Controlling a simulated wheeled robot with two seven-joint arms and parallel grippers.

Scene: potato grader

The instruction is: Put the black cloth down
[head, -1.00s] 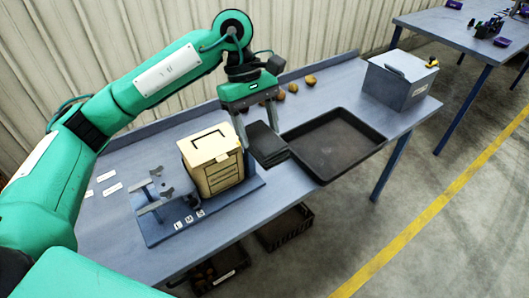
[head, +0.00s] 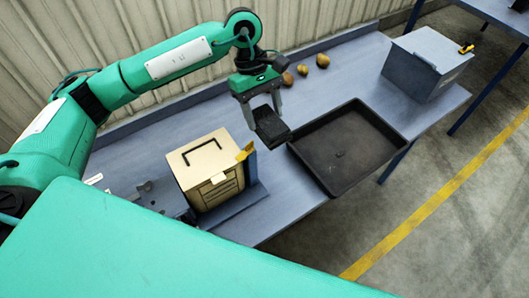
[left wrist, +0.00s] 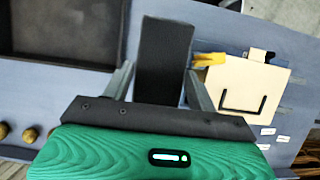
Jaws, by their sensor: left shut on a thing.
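The black cloth (head: 271,128) is a dark folded rectangular pad. In the head view it hangs between the fingers of my left gripper (head: 265,117), left of the black tray (head: 330,186). My left gripper is shut on it. In the left wrist view the cloth (left wrist: 163,55) sticks out beyond the two fingers of my left gripper (left wrist: 160,82). It looks clear of the table, but the exact gap is hard to tell. My right gripper is not in view.
A cream box (head: 205,165) with a yellow piece stands left of the cloth. Several potatoes (head: 303,69) lie near the wall. A grey lidded bin (head: 425,65) stands at the right. Table surface (head: 345,78) is free behind the tray.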

